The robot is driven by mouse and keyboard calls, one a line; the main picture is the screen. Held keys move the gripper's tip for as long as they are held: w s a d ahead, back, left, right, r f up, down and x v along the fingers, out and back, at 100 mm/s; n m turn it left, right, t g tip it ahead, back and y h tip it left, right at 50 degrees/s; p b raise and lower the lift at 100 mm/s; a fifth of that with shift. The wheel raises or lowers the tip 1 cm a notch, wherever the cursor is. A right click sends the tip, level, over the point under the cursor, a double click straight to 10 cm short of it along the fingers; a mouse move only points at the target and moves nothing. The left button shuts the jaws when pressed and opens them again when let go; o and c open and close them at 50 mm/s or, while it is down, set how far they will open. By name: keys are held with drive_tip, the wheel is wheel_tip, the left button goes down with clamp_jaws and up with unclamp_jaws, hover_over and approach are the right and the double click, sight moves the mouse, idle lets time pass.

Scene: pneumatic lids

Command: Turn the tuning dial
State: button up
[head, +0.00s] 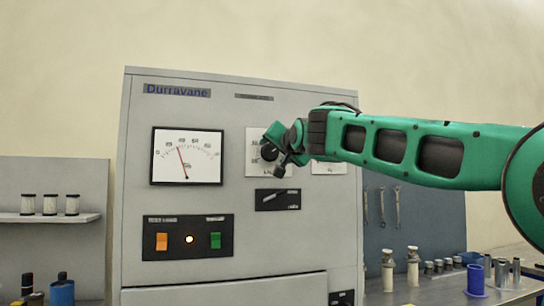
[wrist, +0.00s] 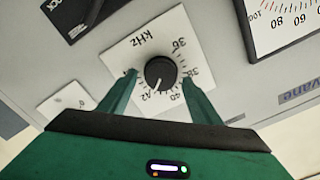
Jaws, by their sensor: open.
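The tuning dial (wrist: 160,72) is a round black knob with a white pointer line, on a white scale plate marked kHz, in the wrist view. In the head view the dial (head: 269,152) is partly hidden by my gripper. My gripper (wrist: 158,78) is open, with one green finger on each side of the dial. A gap shows between each finger and the knob in the wrist view; how deep the fingers reach along the knob I cannot tell. In the head view my gripper (head: 279,148) is at the panel front, with the arm coming from the right.
The grey cabinet (head: 230,110) carries a needle meter (head: 187,157) at left. Below are an orange and a green button with a lit lamp (head: 188,239), and a lever switch (head: 278,199) just under the dial. A bench with bottles and a blue cup (head: 475,279) stands right.

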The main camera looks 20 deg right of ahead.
drive_tip(key=shift+w, duration=0.65)
drive_tip(key=shift+c, duration=0.6)
drive_tip(key=c, duration=0.9)
drive_tip(key=shift+n, duration=0.3)
drive_tip(key=o, duration=1)
